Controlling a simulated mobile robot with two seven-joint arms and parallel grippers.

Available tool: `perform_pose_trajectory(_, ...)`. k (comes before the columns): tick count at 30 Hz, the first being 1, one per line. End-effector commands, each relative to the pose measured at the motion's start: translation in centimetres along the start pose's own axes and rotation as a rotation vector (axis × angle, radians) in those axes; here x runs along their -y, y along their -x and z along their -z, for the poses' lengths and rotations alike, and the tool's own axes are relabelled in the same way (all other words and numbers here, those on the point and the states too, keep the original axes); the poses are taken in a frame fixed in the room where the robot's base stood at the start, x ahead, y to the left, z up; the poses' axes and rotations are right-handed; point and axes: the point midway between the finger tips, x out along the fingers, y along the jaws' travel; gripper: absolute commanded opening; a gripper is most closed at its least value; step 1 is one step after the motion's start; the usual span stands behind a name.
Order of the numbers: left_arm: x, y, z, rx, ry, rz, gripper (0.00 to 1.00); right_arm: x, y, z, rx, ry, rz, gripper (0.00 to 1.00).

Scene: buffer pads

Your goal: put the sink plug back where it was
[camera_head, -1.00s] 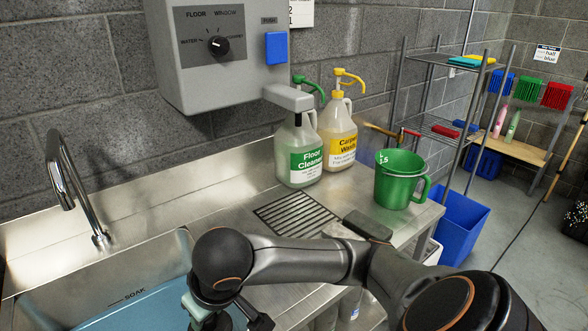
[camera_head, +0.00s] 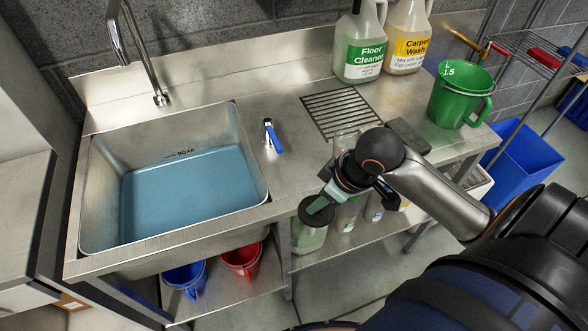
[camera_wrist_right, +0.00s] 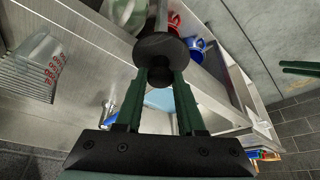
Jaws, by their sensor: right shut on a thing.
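My right gripper (camera_head: 324,202) is shut on the sink plug (camera_head: 316,214), a round black disc. It holds the plug in the air beyond the counter's front edge, to the right of the sink (camera_head: 255,130). In the right wrist view the plug (camera_wrist_right: 162,50) sits between the green fingertips of my right gripper (camera_wrist_right: 160,74). The sink holds blue water, marked SOAK; its drain cannot be made out.
A chrome faucet (camera_head: 158,90) rises behind the sink. A blue-handled lever (camera_head: 272,136) stands on the counter right of the basin. A drain grate (camera_head: 340,110), two cleaner bottles and a green jug (camera_head: 458,95) are further right. Blue and red buckets (camera_head: 242,258) sit below.

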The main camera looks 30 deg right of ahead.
Motion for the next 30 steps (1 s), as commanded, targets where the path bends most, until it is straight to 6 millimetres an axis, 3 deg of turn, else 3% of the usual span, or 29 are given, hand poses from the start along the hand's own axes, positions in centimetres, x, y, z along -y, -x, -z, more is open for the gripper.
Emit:
perform_pose_trajectory(8,0.0,0.8,0.9,0.000,0.000,0.001,0.50,-5.5,1.0,-7.4,0.010,0.057,0.030,0.00)
perform_pose_trajectory(15,-0.1,1.3,1.5,-0.001,0.000,0.001,0.50,-10.7,4.2,-14.2,0.008,0.107,0.049,0.00)
perform_pose_trajectory(19,-0.1,1.5,1.7,-0.001,0.000,0.001,0.50,-12.7,6.0,-16.8,0.005,0.134,0.058,0.00)
perform_pose_trajectory(22,-0.1,1.6,1.7,-0.001,0.000,0.001,0.50,-13.6,6.9,-17.8,0.003,0.150,0.063,0.00)
perform_pose_trajectory(25,-0.1,1.6,1.7,-0.001,0.000,0.001,0.50,-13.9,7.0,-17.7,-0.001,0.161,0.066,0.00)
perform_pose_trajectory(30,-0.1,1.5,1.7,-0.001,0.000,0.001,0.50,-13.3,5.8,-14.3,-0.004,0.170,0.067,0.00)
